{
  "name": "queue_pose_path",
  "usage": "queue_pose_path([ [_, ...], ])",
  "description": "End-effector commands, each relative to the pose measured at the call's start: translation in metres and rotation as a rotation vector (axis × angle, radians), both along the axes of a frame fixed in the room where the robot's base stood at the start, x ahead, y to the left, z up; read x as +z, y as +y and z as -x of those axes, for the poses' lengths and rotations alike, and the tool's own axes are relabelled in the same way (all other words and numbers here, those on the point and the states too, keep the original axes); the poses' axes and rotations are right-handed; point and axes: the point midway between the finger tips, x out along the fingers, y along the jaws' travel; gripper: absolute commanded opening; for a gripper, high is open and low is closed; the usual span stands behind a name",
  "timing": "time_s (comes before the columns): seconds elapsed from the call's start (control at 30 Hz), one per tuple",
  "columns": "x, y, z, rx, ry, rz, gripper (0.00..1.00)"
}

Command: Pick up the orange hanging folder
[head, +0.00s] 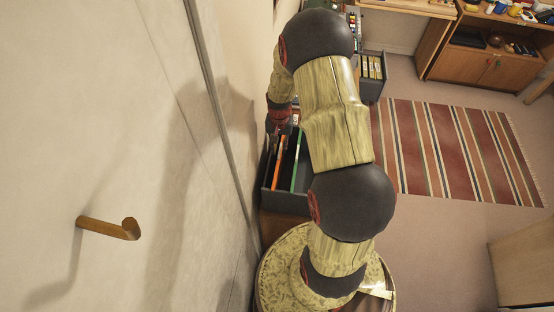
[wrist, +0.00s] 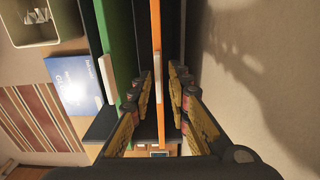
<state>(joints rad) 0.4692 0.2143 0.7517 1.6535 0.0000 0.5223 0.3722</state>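The orange hanging folder (head: 278,162) stands on edge in an open dark drawer. In the wrist view the orange folder (wrist: 157,62) runs between the two fingers of my gripper (wrist: 161,84) and carries a white tab. My gripper is open, one finger on each side of the folder, with a visible gap on both sides. In the head view my gripper (head: 281,124) is over the far part of the drawer, its fingers too small to make out clearly.
A green folder (wrist: 122,45) hangs just left of the orange one, close to my left finger. A blue-and-white box (wrist: 75,85) lies further left. The pale wall (wrist: 250,60) is close on the right. A striped rug (head: 455,150) lies on the floor.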

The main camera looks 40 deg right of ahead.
Motion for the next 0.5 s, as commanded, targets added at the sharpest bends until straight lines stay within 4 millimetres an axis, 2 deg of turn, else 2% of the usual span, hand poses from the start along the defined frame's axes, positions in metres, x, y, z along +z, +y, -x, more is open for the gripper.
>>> queue_pose_path([
  [0.17, -0.008, -0.001, 0.001, -0.003, 0.003, -0.002, 0.18],
  [0.5, -0.043, -0.002, 0.000, -0.002, 0.003, -0.002, 0.18],
])
